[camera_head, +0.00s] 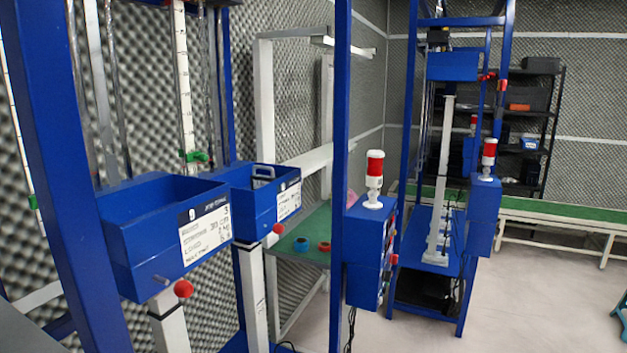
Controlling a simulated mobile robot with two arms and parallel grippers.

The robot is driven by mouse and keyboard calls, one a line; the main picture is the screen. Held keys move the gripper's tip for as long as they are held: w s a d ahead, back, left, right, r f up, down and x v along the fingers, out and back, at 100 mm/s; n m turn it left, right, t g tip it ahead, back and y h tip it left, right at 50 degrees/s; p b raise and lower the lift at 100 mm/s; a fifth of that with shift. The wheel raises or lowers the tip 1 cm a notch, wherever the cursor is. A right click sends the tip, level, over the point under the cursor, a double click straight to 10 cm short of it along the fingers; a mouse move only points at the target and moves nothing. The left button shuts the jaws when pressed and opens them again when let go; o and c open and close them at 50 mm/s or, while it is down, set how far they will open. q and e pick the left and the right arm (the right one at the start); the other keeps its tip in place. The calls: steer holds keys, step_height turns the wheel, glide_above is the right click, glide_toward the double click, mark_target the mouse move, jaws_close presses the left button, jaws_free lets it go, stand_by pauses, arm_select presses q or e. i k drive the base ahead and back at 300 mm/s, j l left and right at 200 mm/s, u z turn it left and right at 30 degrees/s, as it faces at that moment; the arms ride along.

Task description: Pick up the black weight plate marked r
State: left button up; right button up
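I cannot make out a black weight plate marked r anywhere in the head view. Dark shapes lie low inside the blue frame (462,290) at the back, too small and dim to identify. Neither of my grippers shows in this view.
A control box (370,255) with a red-and-white lamp stands mid-picture. A green-topped bench (540,212) and black shelf (545,110) are behind.

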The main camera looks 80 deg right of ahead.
mark_target(257, 180)
steer(key=z, duration=2.35)
steer(key=l+u, duration=0.35)
steer(key=i+l+u, duration=0.1)
steer(key=l+u, duration=0.85)
steer(key=l, duration=0.85)
steer(key=l+u, duration=0.25)
steer(key=l, duration=0.95)
steer(key=l+u, duration=0.25)
steer(key=l, duration=0.3)
steer(key=l+u, duration=0.2)
steer(key=l, duration=0.35)
steer(key=l+u, duration=0.25)
steer(key=l, duration=0.3)
steer(key=l+u, duration=0.25)
steer(key=l, duration=0.3)
steer(key=k+l+u, duration=0.2)
steer(key=l, duration=0.35)
